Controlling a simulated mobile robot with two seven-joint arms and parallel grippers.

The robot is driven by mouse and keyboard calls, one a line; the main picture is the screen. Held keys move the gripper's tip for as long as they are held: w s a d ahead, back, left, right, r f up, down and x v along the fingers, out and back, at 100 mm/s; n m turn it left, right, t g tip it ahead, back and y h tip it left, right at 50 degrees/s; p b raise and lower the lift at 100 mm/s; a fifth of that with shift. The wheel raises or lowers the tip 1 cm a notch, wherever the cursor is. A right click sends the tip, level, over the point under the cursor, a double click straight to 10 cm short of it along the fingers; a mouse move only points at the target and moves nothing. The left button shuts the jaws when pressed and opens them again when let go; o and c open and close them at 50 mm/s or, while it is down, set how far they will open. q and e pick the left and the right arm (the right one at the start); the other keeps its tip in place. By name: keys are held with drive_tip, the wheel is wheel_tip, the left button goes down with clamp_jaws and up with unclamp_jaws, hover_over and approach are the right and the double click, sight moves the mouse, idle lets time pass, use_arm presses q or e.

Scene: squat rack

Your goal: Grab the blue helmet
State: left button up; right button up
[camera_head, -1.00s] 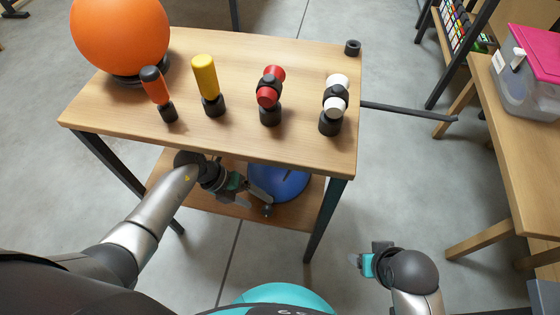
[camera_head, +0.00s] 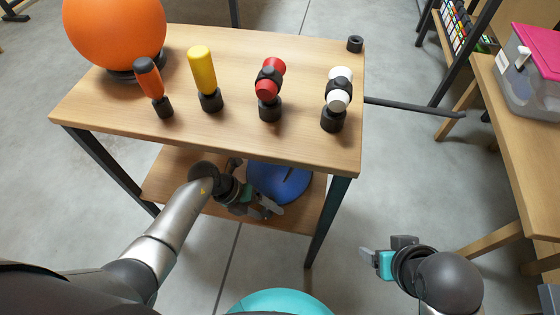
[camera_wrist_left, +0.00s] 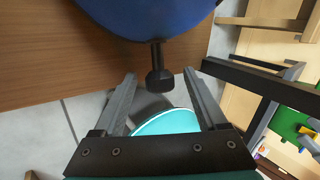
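The blue helmet (camera_head: 279,181) sits on the lower shelf of the wooden table, partly hidden under the tabletop. In the left wrist view its blue shell (camera_wrist_left: 150,14) shows at the top, with a black knob on a short stem (camera_wrist_left: 159,72) pointing toward the gripper. My left gripper (camera_head: 270,209) is at the front of the lower shelf, just in front of the helmet. In the left wrist view it (camera_wrist_left: 160,82) is open, with the knob between its fingertips and gaps on both sides. My right gripper (camera_head: 368,256) is held out over the floor, right of the table; its finger gap is unclear.
The tabletop (camera_head: 200,128) overhangs the lower shelf (camera_head: 180,172). On top stand an orange ball (camera_head: 115,32) and several upright dumbbell-like items. A dark table leg (camera_head: 328,222) stands right of the helmet. Another table (camera_head: 520,130) with a clear, pink-lidded box (camera_head: 530,75) is at the right.

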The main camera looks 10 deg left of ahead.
use_arm(q)
clamp_jaws()
idle(0.4)
